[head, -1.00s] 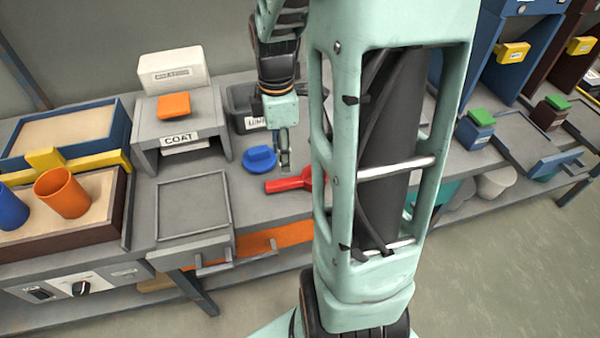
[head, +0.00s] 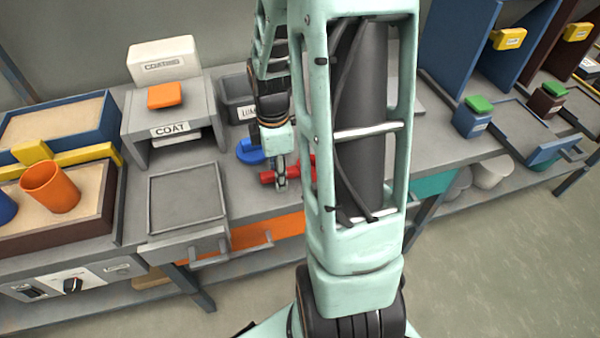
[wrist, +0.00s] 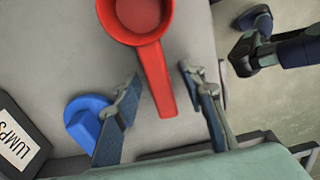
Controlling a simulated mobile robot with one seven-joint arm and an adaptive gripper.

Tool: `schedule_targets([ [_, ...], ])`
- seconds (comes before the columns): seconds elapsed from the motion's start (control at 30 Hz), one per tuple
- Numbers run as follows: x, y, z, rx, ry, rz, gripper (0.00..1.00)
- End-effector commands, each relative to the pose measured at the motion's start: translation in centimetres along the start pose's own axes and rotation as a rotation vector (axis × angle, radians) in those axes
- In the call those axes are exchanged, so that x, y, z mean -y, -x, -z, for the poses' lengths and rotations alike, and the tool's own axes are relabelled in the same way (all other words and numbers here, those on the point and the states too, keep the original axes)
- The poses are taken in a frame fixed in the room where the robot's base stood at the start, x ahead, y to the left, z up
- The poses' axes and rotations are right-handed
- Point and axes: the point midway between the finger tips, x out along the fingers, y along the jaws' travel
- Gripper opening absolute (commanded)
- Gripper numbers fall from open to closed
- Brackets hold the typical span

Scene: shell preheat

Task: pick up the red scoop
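The red scoop (wrist: 155,70) lies on the grey bench top, its round bowl at the top of the wrist view and its handle pointing down between my fingers. In the head view its handle (head: 267,177) shows beside my gripper, and the rest is partly hidden behind my arm. My gripper (wrist: 160,85) is open, with one finger on each side of the handle. A gap shows between each finger and the handle. In the head view my gripper (head: 280,184) is low over the handle; I cannot tell its exact height.
A blue lidded object (wrist: 86,122) lies close by my left finger in the wrist view. A dark bin labelled LUMPS (wrist: 18,140) stands beside it.

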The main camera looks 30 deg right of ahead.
Motion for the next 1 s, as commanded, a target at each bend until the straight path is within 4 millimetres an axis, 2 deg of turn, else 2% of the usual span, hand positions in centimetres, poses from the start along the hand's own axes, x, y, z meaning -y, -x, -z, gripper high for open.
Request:
schedule_targets([
  [0.07, 0.0, 0.0, 0.0, 0.000, 0.000, 0.000, 0.37],
  [0.4, 0.0, 0.1, 0.0, 0.000, 0.000, 0.000, 0.00],
  [0.77, 0.0, 0.2, 0.0, 0.000, 0.000, 0.000, 0.00],
  [1.0, 0.0, 1.6, 0.0, 0.000, 0.000, 0.000, 0.00],
])
